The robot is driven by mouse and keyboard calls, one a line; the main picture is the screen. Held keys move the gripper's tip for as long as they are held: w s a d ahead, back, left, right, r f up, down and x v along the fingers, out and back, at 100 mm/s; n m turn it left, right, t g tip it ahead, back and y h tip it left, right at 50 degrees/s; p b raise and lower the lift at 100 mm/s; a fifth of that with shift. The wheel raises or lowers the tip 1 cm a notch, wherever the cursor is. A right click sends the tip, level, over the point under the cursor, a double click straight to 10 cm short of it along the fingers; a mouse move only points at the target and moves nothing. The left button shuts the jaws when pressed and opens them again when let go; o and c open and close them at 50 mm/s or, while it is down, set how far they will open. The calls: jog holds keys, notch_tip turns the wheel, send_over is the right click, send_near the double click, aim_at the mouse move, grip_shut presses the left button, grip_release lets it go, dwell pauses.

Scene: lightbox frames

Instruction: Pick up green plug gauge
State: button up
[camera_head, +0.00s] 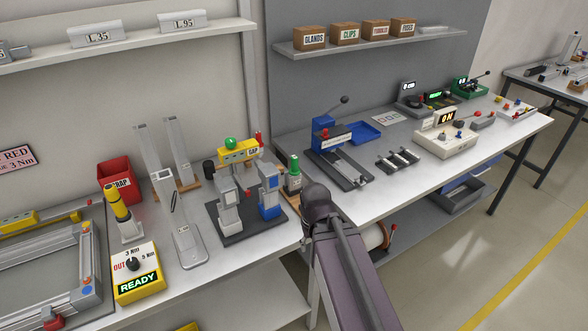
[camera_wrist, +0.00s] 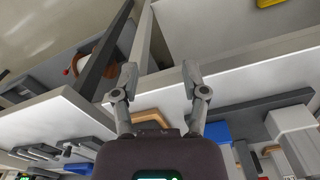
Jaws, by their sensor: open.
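A small upright piece with a green upper part, which looks like the green plug gauge (camera_head: 294,166), stands on a tan base on the bench. It is right of the blue-and-grey clamp fixture and just beyond my arm in the head view. My gripper (camera_wrist: 161,76) shows in the wrist view with its two fingers spread and nothing between them. It is over the gap by the bench edges. The gripper is hidden behind my arm in the head view. I cannot make out the gauge in the wrist view; a tan base edge (camera_wrist: 152,116) shows beyond the fingers.
The clamp fixture (camera_head: 246,190) with a yellow block is close on the left. A blue press (camera_head: 333,140) stands on the right bench (camera_head: 400,185). A red scrap bin (camera_head: 117,178) and yellow READY box (camera_head: 138,273) are farther left. Bare bench lies around the right bench's front.

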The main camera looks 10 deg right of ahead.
jog(key=shift+o, duration=1.2)
jog(key=shift+a, duration=0.15)
jog(key=w+r+n+y, duration=0.1)
jog(key=w, duration=0.1)
jog(key=w+d+r+n+t+y+p, duration=0.1)
jog(key=w+y, duration=0.1)
jog(key=w, duration=0.1)
jog(key=w+r+n+y+p, duration=0.1)
jog(key=w+n, duration=0.1)
jog(key=w, duration=0.1)
jog(key=shift+w+d+r+t, duration=0.15)
jog(key=shift+d+r+t, duration=0.05)
jog(key=shift+r+t, duration=0.1)
jog(key=w+d+r+n+t+y+p, duration=0.1)
jog(key=w+d+r+n+t+y, duration=0.1)
jog(key=w+r+n+y, duration=0.3)
jog(key=n+t+y, duration=0.2)
jog(key=t, duration=0.2)
send_near(297, 160)
jog(key=v, duration=0.3)
jog(key=shift+s, duration=0.1)
jog(key=shift+a, duration=0.1)
jog(key=b+x, duration=0.2)
jog(key=x, duration=0.5)
jog(key=shift+f+b, duration=0.15)
jog(key=shift+b, duration=0.25)
jog(key=shift+w+a+f, duration=0.1)
jog(key=shift+w+a, duration=0.35)
jog(key=shift+a, duration=0.1)
